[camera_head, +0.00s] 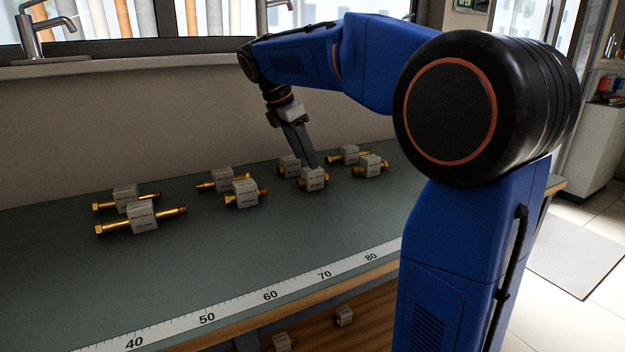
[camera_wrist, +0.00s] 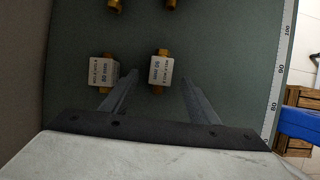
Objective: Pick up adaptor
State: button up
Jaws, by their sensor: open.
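Several brass adaptors with white label blocks lie on the green bench top. The nearest to my gripper (camera_head: 313,161) is a short brass one (camera_head: 313,179), just below the fingertips. In the wrist view that adaptor (camera_wrist: 161,71) appears between the two fingers of my gripper (camera_wrist: 158,78), which are apart and empty. Its label reads male/male with a size in mm. A second short adaptor (camera_head: 290,166) lies behind it; in the wrist view this one (camera_wrist: 103,72) is left of the left finger. I cannot tell whether the fingertips touch anything.
Two more adaptors lie to the right (camera_head: 348,154) (camera_head: 370,167). Others lie to the left, including a long one (camera_head: 141,217). A ruler strip (camera_head: 270,296) runs along the front edge. The wall (camera_head: 150,130) stands behind. The front middle of the bench is clear.

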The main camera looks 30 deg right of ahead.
aim_at(312, 178)
jog(key=shift+x, duration=3)
jog(key=shift+d+r, duration=0.1)
jog(key=shift+d, duration=0.1)
jog(key=c, duration=1.2)
